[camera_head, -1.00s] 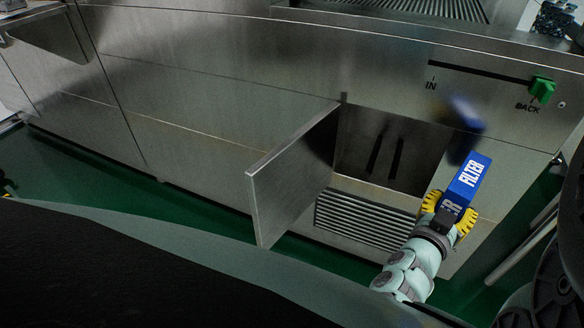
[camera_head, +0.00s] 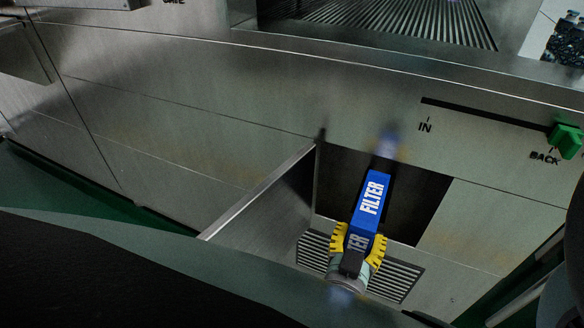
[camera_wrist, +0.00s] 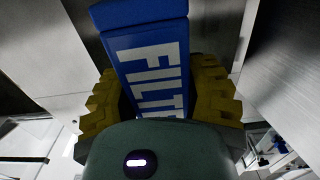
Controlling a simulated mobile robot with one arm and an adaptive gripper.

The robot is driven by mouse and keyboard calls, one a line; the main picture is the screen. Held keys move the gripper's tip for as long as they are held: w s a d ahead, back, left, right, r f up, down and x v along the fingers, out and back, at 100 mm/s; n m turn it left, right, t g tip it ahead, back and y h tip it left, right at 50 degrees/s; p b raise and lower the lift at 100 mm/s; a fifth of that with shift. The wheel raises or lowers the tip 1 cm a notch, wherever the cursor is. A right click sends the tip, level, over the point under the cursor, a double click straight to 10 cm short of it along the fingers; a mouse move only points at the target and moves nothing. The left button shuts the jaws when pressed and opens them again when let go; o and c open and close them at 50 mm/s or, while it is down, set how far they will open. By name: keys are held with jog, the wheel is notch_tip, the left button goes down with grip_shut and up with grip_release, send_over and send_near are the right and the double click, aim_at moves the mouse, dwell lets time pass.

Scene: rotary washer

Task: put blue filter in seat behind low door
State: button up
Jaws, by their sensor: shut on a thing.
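The blue filter (camera_head: 371,203) is a long block with white FILTER lettering. My gripper (camera_head: 358,243) has yellow fingers shut on its near end. In the wrist view the filter (camera_wrist: 150,62) sits between the yellow fingers and points away from me. The low door (camera_head: 268,205) stands open to the left of the dark opening (camera_head: 419,202). The filter's far end overlaps the opening in the head view; I cannot tell whether it is inside. The seat within is hidden in shadow and behind the filter.
A vent grille (camera_head: 399,278) lies below the opening. A green slider handle (camera_head: 565,141) sits at the BACK end of its slot, above right. The steel front panel (camera_head: 500,220) is flat right of the opening. The open door limits room on the left.

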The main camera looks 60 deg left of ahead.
jog(key=b+x, duration=0.5)
jog(key=x, duration=1.3)
notch_tip(320, 180, down, 7)
jog(key=b, duration=0.3)
jog(key=shift+f+b, duration=0.1)
jog(key=shift+b, duration=0.3)
jog(key=shift+d, duration=0.1)
jog(key=o, duration=1.3)
jog(key=shift+w, duration=0.1)
